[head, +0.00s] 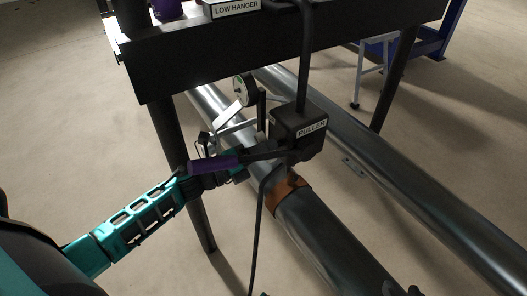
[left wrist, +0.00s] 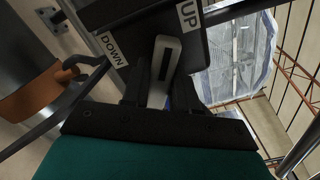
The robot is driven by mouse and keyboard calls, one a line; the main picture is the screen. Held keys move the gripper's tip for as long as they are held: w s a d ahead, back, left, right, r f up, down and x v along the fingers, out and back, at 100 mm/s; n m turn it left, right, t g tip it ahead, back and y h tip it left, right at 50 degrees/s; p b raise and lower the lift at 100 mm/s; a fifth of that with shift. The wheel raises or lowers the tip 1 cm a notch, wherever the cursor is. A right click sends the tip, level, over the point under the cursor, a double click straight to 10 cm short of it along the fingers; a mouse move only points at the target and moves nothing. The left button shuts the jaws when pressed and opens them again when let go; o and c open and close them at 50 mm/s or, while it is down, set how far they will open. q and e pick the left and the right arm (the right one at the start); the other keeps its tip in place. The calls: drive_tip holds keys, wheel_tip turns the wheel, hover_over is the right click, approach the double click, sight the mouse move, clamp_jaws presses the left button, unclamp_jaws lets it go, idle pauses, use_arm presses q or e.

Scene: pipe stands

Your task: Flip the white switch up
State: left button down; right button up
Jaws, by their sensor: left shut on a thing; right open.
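The black box labelled PULLER (head: 298,122) hangs from a dark post under the black beam. In the left wrist view, its white switch (left wrist: 163,70) is a pale lever between the labels UP and DOWN. The switch is hidden in the head view. Small dark tips at the bottom edge appear to be my right gripper (head: 402,290), open and away from the box.
Two long grey pipes (head: 335,240) run diagonally below the box, the nearer one with an orange-brown band (head: 287,190). Bare floor shows at the left.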

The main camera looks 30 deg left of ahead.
use_arm(q)
drive_tip(key=shift+f+m, duration=0.1)
drive_tip(key=shift+m, duration=0.3)
use_arm(e)
drive_tip(key=shift+f, duration=0.15)
drive_tip(key=shift+w, duration=0.1)
use_arm(q)
drive_tip(key=c, duration=1)
unclamp_jaws()
drive_tip(key=shift+o, duration=0.2)
drive_tip(key=shift+s, duration=0.1)
drive_tip(key=p+v, duration=0.1)
drive_tip(key=v, duration=1.1)
drive_tip(key=shift+s+a, duration=0.3)
use_arm(e)
drive_tip(key=shift+s+d+r, duration=0.2)
drive_tip(key=shift+d+r, duration=0.1)
use_arm(q)
drive_tip(key=shift+d, duration=0.1)
